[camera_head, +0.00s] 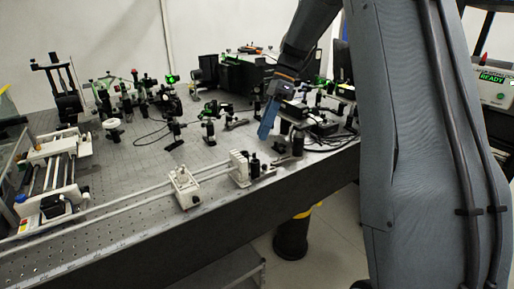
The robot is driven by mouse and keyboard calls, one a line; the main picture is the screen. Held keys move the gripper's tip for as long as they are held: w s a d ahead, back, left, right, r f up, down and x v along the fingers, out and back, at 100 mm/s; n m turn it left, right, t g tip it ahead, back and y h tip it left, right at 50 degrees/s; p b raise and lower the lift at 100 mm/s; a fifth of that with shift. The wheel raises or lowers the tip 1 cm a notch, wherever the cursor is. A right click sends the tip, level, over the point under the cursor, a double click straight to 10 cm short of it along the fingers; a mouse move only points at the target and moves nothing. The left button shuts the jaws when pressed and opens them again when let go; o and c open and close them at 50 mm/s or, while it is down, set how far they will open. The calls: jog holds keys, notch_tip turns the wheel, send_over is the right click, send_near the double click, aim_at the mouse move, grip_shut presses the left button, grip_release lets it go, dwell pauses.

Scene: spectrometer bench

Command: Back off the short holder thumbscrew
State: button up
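My gripper (268,120) hangs at the end of my arm, above the right part of the optical bench. Its blue fingers point down and overlap in this view, so I cannot tell whether they are open or shut. On the front rail stand a white block-shaped holder (185,188) and, to its right, a taller white holder (239,169). Small dark posts (255,166) stand beside the taller one. The gripper appears above and behind these, apart from them. The thumbscrew is too small to make out, and I cannot tell which mount is the short holder.
The perforated bench (60,262) fills the left and middle. Black optical mounts (209,128) crowd its back half. A white-and-black rail device (55,175) stands at the left, a black box (247,76) at the back.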

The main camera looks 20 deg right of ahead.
aim_at(253, 156)
jog(key=shift+p+x, duration=0.45)
jog(key=shift+x, duration=2.6)
grip_shut()
